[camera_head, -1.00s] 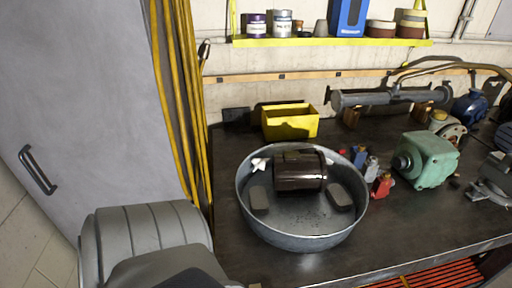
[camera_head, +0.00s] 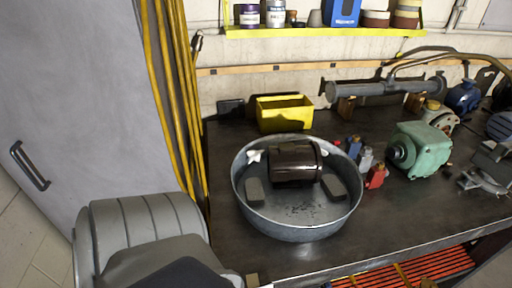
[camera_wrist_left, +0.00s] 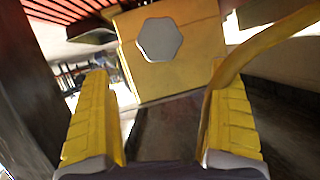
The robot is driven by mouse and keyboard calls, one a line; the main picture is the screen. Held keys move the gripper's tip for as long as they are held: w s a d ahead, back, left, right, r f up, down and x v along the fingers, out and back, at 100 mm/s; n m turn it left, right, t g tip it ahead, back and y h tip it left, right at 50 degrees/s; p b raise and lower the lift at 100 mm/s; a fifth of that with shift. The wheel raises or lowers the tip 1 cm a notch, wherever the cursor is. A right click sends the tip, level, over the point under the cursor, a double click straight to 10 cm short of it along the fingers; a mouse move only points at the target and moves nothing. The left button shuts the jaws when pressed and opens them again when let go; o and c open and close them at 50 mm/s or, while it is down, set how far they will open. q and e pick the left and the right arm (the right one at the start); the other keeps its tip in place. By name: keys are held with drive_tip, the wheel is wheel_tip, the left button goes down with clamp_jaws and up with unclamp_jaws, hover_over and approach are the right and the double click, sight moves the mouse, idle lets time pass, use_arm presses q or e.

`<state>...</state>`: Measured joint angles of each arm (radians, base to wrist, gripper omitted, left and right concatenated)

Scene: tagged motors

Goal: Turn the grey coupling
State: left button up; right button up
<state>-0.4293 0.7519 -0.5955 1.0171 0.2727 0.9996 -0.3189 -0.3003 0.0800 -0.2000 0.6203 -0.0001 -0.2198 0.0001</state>
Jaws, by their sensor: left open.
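In the left wrist view a grey, flat, six-lobed piece (camera_wrist_left: 160,39), which looks like the coupling, sits on the face of a yellow block (camera_wrist_left: 185,80). My left gripper (camera_wrist_left: 163,95) has its two yellow-padded fingers wide apart, with nothing between the pads. The block and grey piece lie beyond the fingertips, with no contact that I can make out. In the head view the left gripper is out of sight; only my grey left arm shows at the lower left. My right gripper is in neither view.
The dark workbench (camera_head: 290,262) holds a round metal tub (camera_head: 300,228) with a dark brown motor (camera_head: 292,163) in it, a yellow bin (camera_head: 284,113) and a green motor (camera_head: 420,150). Orange slats (camera_head: 410,274) show below the bench edge. A grey cabinet (camera_head: 75,90) stands left.

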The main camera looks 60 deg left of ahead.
use_arm(q)
drive_tip(key=x, duration=1.3)
drive_tip(key=shift+w+d, duration=0.1)
drive_tip(key=shift+w, duration=0.05)
drive_tip(key=shift+c, duration=0.4)
drive_tip(key=c, duration=1.1)
drive_tip(key=shift+c, duration=0.2)
drive_tip(key=n+g+h, duration=0.1)
drive_tip(key=n, duration=0.1)
drive_tip(key=shift+n+h, duration=0.4)
drive_tip(key=shift+f+n+h, duration=0.1)
drive_tip(key=shift+n+h, duration=0.5)
drive_tip(key=shift+n, duration=0.2)
